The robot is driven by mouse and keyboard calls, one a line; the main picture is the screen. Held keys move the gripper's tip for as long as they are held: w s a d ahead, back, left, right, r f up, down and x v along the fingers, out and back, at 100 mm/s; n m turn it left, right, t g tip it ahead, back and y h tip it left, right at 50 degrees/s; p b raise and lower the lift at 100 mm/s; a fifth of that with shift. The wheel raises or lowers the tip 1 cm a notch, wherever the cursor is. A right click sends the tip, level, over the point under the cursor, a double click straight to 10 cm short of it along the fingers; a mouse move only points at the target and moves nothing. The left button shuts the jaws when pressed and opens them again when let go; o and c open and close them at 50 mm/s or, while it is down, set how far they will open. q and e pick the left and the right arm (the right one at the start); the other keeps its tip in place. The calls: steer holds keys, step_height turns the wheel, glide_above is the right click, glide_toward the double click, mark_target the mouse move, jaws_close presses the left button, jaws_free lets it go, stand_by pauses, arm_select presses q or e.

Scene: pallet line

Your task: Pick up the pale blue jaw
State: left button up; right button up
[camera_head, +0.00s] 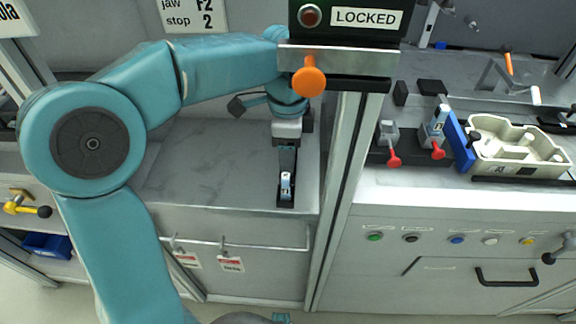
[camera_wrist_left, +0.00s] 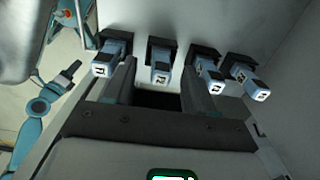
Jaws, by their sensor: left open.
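Several pale blue jaws with white, dark-marked ends stand in a row in black holders in the left wrist view. One is at the left (camera_wrist_left: 107,62), one is nearly between the fingertips (camera_wrist_left: 160,68), and others are further right (camera_wrist_left: 208,80). In the head view one pale blue jaw (camera_head: 286,184) shows near the bench's front edge, below my left gripper (camera_head: 287,158). My left gripper also shows in the left wrist view (camera_wrist_left: 157,80), its two dark fingers apart with nothing held. I cannot tell whether the fingers touch a jaw. My right gripper is not seen.
The grey bench top (camera_head: 205,165) left of my gripper is mostly clear. A metal post (camera_head: 345,190) and a LOCKED box (camera_head: 345,18) with an orange knob (camera_head: 309,77) stand close on the right. Beyond are red-handled clamps (camera_head: 392,150) and a cream tray (camera_head: 480,160).

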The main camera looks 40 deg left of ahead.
arm_select(q)
step_height(320, 180, down, 3)
jaws_close()
steer(key=shift+r, duration=0.1)
